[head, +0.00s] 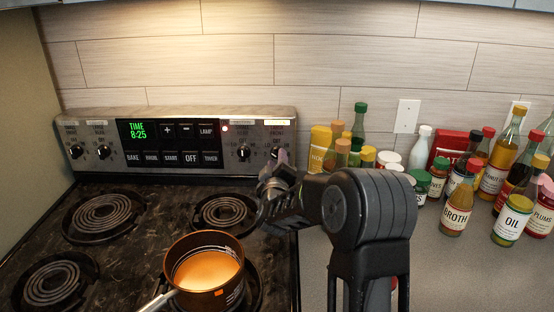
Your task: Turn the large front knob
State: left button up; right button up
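The stove's control panel (180,115) stands at the back left with black knobs on it. The far right knob (274,153) is partly hidden behind my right gripper (280,157). The knob label there is too small to read surely. My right gripper's fingertips are at or right in front of this knob; I cannot tell whether they touch it or how far apart they are. Another knob (243,154) is just left of it, and two more knobs (76,152) (103,152) sit at the panel's left end. My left gripper is not in view.
A brown pot (205,245) with orange contents stands on the front right burner. The other coil burners, such as the back left one (103,217), are bare. Several bottles and jars (455,207) crowd the counter at right.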

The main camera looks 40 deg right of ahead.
jog(key=shift+w+d, duration=0.25)
jog(key=shift+c, duration=0.4)
grip_shut()
